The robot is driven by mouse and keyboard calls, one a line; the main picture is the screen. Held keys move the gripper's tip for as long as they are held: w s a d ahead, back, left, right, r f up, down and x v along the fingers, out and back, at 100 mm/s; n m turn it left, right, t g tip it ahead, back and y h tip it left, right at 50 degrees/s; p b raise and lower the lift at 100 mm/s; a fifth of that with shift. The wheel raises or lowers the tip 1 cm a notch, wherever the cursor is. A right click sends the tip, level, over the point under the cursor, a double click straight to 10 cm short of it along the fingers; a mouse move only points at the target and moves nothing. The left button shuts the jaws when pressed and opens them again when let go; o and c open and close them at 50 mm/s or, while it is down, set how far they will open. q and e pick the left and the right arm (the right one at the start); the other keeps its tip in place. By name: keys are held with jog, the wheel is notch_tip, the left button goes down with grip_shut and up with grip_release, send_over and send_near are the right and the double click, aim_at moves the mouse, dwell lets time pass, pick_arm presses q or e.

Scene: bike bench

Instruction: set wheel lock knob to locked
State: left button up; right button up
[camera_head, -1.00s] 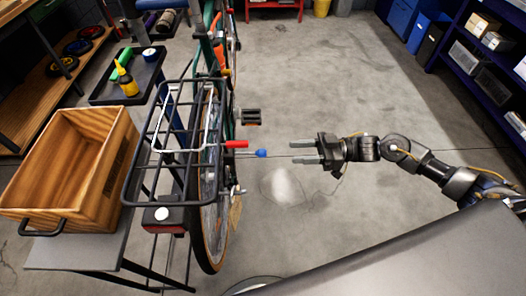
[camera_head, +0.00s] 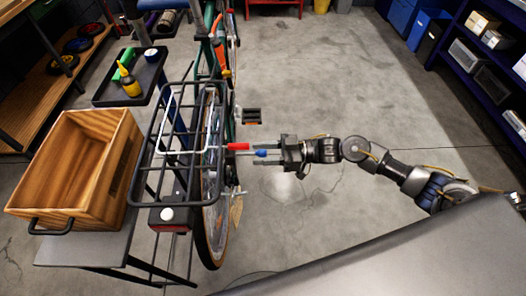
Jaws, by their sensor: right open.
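The bicycle stands upright with its rear wheel (camera_head: 213,235) toward me and a black rack (camera_head: 152,185) above it. A red-tipped lever (camera_head: 238,147) and a blue knob (camera_head: 261,153) stick out to the right of the wheel. I cannot tell for sure which one is the wheel lock knob, nor its setting. My right gripper (camera_head: 262,158) is open, pointing left, with its fingertips at the blue knob. The knob appears between or just over the fingers; contact cannot be made out. My left gripper is not in view.
A wooden crate (camera_head: 128,165) stands on a grey bench at the left. A dark tray (camera_head: 104,98) holds a yellow bottle (camera_head: 129,84). A pedal (camera_head: 252,116) juts out beyond the knob. The floor (camera_head: 330,90) to the right is clear.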

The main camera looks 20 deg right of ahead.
jog(key=shift+c, duration=0.5)
grip_shut()
jog(key=shift+x, duration=1.5)
jog(key=shift+o, duration=0.5)
grip_release()
jog(key=shift+d, duration=0.15)
